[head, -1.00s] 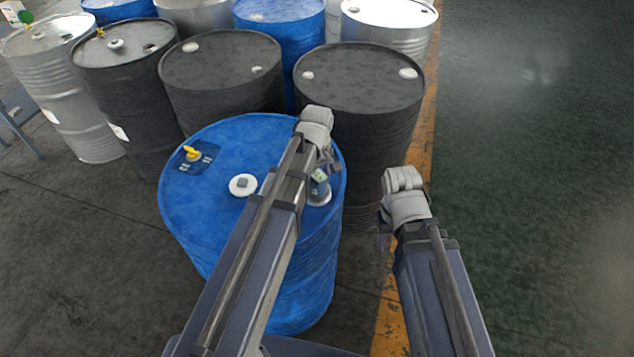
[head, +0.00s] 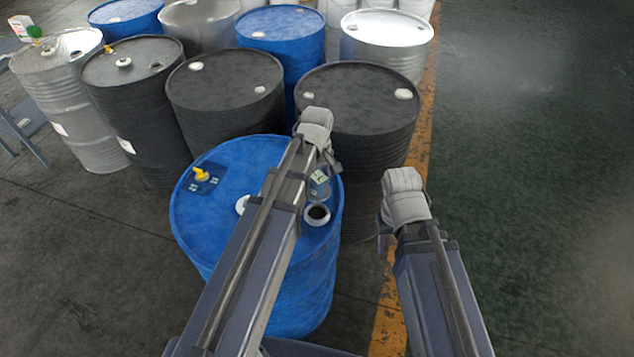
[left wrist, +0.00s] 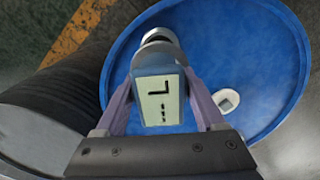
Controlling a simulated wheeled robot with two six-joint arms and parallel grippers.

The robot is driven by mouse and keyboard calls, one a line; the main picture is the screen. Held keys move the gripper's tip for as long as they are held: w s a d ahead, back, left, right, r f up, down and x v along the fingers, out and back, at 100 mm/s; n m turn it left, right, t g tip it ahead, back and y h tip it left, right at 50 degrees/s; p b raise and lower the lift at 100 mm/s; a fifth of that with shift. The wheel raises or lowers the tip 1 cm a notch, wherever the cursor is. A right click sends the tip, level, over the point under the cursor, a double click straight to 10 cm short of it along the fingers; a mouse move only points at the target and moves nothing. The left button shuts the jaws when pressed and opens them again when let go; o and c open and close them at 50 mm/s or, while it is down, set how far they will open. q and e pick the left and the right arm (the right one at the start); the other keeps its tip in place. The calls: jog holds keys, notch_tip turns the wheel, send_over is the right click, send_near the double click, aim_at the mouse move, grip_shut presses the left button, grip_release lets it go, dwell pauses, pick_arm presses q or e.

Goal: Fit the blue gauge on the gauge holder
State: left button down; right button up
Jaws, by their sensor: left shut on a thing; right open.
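The blue gauge, a small blue-grey block with a pale marked face, shows in the left wrist view (left wrist: 160,98) and partly in the head view (head: 319,182). My left gripper (left wrist: 161,88) is shut on it, one finger on each side, above the blue drum. It shows in the head view (head: 324,170), mostly behind its wrist. A pale ring with a dark hole, apparently the gauge holder (head: 317,215), sits on the drum top near its right edge. In the wrist view the ring is partly hidden behind the gauge. My right gripper (head: 384,240) is open right of the drum, its fingers mostly hidden.
The blue drum (head: 240,160) also bears a yellow fitting (head: 202,175) and a white cap (head: 242,204), partly behind my left arm. Black drums (head: 358,95) and other drums stand close behind. Right of the yellow floor line (head: 390,310) the floor is clear.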

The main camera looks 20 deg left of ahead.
pick_arm(q)
notch_tip(320, 180, up, 11)
jog(key=p, duration=1.1)
jog(key=shift+r, duration=0.1)
jog(key=shift+f, duration=0.25)
